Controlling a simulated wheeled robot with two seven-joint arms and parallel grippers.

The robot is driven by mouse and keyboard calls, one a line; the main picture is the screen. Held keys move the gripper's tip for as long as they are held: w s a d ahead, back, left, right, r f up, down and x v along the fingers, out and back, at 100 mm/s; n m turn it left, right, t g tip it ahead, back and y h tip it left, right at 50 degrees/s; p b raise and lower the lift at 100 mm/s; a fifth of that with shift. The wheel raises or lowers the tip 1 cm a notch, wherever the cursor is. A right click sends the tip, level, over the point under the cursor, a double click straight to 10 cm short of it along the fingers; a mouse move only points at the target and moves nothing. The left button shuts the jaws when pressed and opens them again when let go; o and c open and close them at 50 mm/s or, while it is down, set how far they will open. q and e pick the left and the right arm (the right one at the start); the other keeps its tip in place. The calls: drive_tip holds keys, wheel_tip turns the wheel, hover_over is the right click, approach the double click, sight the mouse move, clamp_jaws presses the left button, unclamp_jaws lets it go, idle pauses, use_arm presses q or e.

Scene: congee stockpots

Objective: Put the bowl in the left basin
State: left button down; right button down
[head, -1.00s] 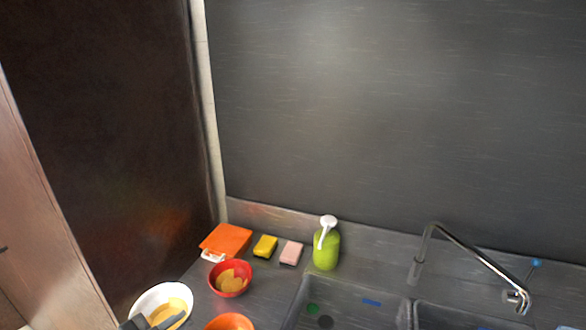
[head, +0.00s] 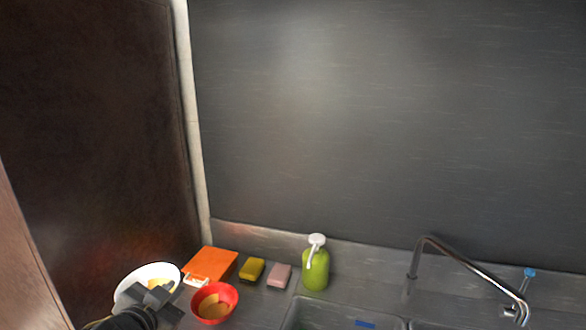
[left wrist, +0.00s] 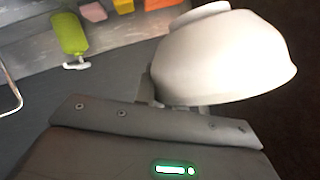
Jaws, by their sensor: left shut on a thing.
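The white bowl (head: 132,280) is at the lower left of the head view, with something yellow inside. My left gripper (head: 155,294) is shut on its near side and partly covers it. In the left wrist view the bowl (left wrist: 225,58) fills the upper right, held at its rim, and the fingertips are mostly hidden. The left basin (head: 315,314) shows at the bottom edge of the head view, to the right of the bowl; only its far part is in view. My right gripper is not in view.
A red bowl (head: 229,300) with yellow contents stands between the white bowl and the basin. A faucet (head: 470,263) stands at right.

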use_arm(q)
drive_tip(key=shift+n+y, duration=0.3)
drive_tip(key=shift+y, duration=0.1)
drive_tip(key=w+d+r, duration=0.1)
drive_tip(key=d+r+b, duration=0.1)
drive_tip(key=w+d+r+b, duration=0.1)
drive_tip(key=r, duration=0.1)
drive_tip(key=shift+w+d+r, duration=0.1)
drive_tip(key=shift+w, duration=0.2)
drive_tip(key=shift+s, duration=0.1)
